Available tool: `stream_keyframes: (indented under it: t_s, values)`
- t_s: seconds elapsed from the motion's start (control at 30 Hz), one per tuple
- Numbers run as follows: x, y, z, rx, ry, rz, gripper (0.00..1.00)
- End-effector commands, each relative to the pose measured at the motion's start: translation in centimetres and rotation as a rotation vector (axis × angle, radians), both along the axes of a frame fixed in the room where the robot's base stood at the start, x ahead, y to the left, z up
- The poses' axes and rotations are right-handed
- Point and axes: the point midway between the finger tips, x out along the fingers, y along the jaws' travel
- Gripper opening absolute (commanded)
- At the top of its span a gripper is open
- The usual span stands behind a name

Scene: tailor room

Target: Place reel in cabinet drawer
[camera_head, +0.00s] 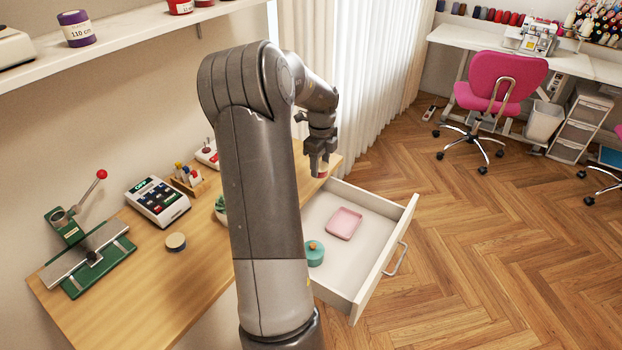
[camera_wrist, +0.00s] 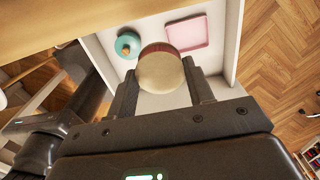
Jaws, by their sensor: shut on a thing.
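My gripper (camera_head: 319,165) is shut on a round reel (camera_wrist: 161,70) with a tan top and a reddish-brown side, held between the two fingers in the wrist view. In the head view the reel (camera_head: 321,172) shows only in part below the fingers. The cabinet drawer (camera_head: 365,265) is pulled open, and my gripper is above its far left end, near the tabletop edge. Inside the drawer lie a pink square tray (camera_head: 344,223) and a teal round container (camera_head: 315,253). The left part of the drawer is hidden behind my arm in the head view.
The wooden tabletop (camera_head: 130,275) holds a green press (camera_head: 90,262), a calculator-like device (camera_head: 158,201), a small round wooden-topped item (camera_head: 176,242) and a holder with pens (camera_head: 187,178). A white shelf (camera_head: 130,38) is above. Bare drawer floor shows around the pink tray.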

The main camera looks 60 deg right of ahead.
Motion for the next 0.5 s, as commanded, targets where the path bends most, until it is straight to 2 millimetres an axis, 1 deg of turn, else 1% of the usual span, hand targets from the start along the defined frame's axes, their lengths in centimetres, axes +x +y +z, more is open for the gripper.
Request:
stream_keyframes:
  t_s: [0.07, 0.17, 0.27, 0.3, 0.4, 0.5]
  values:
    - [-1.3, -0.2, -1.0, 0.006, -0.003, -0.034, 0.26]
    - [-3.7, -0.5, -3.6, 0.015, -0.011, -0.115, 0.26]
    - [-6.8, -0.6, -7.0, 0.022, -0.019, -0.232, 0.26]
    - [-8.2, -0.6, -8.4, 0.023, -0.021, -0.284, 0.26]
    - [-11.6, -0.3, -11.4, 0.020, -0.020, -0.405, 0.26]
    - [-14.5, 0.2, -13.8, 0.013, -0.014, -0.508, 0.26]
